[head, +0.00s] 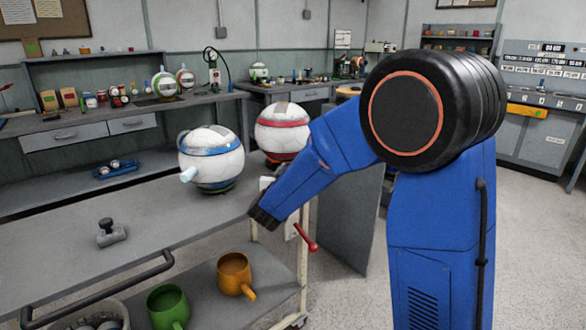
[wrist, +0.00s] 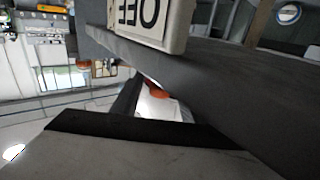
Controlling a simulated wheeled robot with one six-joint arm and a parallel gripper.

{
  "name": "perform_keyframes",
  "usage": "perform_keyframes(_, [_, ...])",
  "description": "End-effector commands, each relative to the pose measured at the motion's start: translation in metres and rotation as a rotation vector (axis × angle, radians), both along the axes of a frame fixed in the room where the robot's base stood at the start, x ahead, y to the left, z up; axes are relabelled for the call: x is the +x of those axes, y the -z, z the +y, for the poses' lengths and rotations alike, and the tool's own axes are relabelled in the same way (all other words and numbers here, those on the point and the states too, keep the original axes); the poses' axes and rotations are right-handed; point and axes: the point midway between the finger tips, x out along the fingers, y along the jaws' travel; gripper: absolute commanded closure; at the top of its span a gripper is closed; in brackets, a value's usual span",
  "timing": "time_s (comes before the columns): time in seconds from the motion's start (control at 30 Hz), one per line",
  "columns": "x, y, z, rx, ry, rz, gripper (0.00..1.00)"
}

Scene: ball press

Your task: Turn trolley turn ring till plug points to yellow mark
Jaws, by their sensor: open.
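The trolley (head: 150,225) is a grey-topped cart with a dark push handle at its front left. On it stands a white ball with a blue band (head: 211,160), and a pale blue plug (head: 188,174) sticks out of it toward the front left. A second white ball with a red band (head: 283,130) stands behind it to the right. My gripper (head: 262,217) is low at the trolley's right edge, right of the blue-banded ball and apart from it. It is open, with nothing visibly held. I cannot make out a yellow mark.
A red lever (head: 306,238) sticks out at the trolley's right end, close to my gripper. A grey knobbed block (head: 110,233) lies on the trolley top. Green (head: 168,306) and orange (head: 235,273) mugs stand below.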

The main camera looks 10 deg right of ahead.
Motion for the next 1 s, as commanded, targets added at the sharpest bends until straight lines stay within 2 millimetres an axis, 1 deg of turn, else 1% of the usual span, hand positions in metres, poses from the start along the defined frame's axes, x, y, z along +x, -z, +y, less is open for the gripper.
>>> perform_keyframes(0.03, [-0.009,0.000,0.006,0.001,-0.003,0.000,0.60])
perform_keyframes(0.2, [-0.039,-0.001,0.021,0.002,-0.004,-0.001,0.60])
perform_keyframes(0.6, [-0.101,0.000,0.054,0.000,-0.004,0.000,0.60])
perform_keyframes(0.8, [-0.124,0.000,0.066,0.001,-0.002,0.000,0.60])
perform_keyframes(1.0, [-0.135,0.000,0.071,0.000,-0.001,0.000,0.60])
